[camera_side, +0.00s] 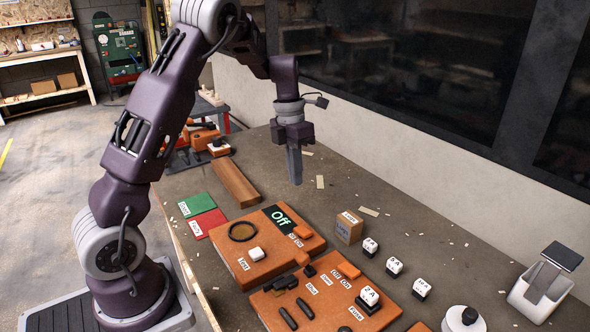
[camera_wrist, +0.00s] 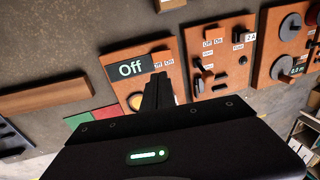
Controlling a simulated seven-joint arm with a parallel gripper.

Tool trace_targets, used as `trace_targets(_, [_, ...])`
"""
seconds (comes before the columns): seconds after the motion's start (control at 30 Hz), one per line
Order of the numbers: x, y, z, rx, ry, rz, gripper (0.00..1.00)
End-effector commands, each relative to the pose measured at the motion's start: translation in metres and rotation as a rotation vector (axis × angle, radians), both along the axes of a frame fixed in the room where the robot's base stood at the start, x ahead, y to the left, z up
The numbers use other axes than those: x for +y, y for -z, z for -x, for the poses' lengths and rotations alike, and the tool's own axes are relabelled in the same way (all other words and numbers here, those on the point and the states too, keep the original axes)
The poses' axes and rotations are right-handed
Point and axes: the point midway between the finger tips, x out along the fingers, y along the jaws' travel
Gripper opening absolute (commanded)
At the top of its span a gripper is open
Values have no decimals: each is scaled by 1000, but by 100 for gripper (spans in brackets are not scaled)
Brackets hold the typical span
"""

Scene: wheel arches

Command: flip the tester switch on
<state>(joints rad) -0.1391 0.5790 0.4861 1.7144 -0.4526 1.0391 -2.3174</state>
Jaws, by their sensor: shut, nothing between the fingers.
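The tester (camera_side: 275,262) is an orange box on the bench with a dark green display (camera_side: 281,218) reading "Off", a dark ring, and a white button above a "Test" label. Its orange switch (camera_side: 302,232) sits at the right end beside small Off/On labels. In the wrist view the tester (camera_wrist: 113,62) lies beyond my fingers, its display (camera_wrist: 130,68) also reads "Off", and my fingers partly cover its lower right area. My gripper (camera_side: 296,180) is shut and empty, pointing down, above the bench and behind the tester, apart from it.
A second orange panel (camera_side: 318,312) with switches and a fuse stands close to the tester's right. Several white fuse blocks (camera_side: 394,266) and a small wooden box (camera_side: 349,227) are farther right. Green and red mats (camera_side: 197,204) and a wooden bar (camera_side: 236,183) lie left.

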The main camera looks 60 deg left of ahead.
Motion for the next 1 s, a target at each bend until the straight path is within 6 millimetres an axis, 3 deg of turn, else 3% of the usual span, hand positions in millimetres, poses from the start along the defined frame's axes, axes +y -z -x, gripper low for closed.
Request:
trace_targets(0.13, [2, -10, 0, 0, -1, 0, 0])
trace_targets(0.43, [2, -11, 0, 1, -1, 2, 0])
trace_targets(0.63, [-10, -13, -3, -3, 0, 56, 0])
trace_targets(0.87, [-11, -12, -3, -2, 2, 57, 0])
trace_targets(1.0, [-14, -1, -3, 0, 1, 58, 0])
